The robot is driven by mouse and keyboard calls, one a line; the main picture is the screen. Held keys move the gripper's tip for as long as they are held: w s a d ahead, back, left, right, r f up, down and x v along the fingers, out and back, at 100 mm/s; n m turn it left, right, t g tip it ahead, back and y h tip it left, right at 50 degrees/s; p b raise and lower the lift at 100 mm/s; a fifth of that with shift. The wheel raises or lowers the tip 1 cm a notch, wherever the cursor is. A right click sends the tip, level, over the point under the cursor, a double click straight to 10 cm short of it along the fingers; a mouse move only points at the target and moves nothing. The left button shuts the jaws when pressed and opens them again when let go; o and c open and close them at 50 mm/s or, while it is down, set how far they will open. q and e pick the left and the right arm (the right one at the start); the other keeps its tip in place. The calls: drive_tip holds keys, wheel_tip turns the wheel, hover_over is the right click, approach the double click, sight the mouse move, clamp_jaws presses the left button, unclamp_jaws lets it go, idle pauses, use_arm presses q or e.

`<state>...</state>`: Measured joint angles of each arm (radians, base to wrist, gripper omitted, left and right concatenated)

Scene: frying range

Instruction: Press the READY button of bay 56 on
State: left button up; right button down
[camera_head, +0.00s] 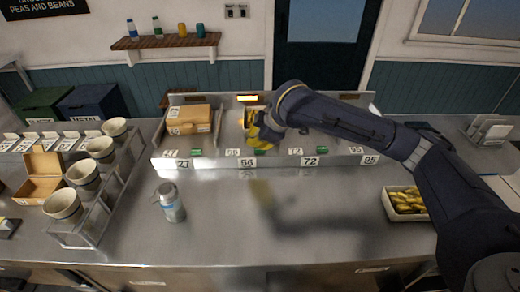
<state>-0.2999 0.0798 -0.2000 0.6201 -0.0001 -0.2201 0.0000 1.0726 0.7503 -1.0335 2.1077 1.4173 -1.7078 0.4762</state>
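The steel range unit (290,161) runs along the back of the counter, with bay labels on its front edge. The label 56 (247,162) is second from the left, between 27 and 72. A green button (262,152) shows just above and right of the 56 label. My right gripper (256,133), with yellow fingers, is over bay 56, above and slightly left of that button. It hides much of the bay. Whether its fingers are open or closed, and whether they touch anything, is unclear. My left gripper is out of view.
A brown box (188,119) sits in bay 27. Cups in a rack (90,235) are at left. A tray of yellow fries (405,202) is at right. The counter's front middle is clear.

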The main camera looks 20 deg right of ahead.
drive_tip(key=shift+r, duration=0.35)
drive_tip(key=shift+r, duration=0.1)
drive_tip(key=shift+r, duration=2.9)
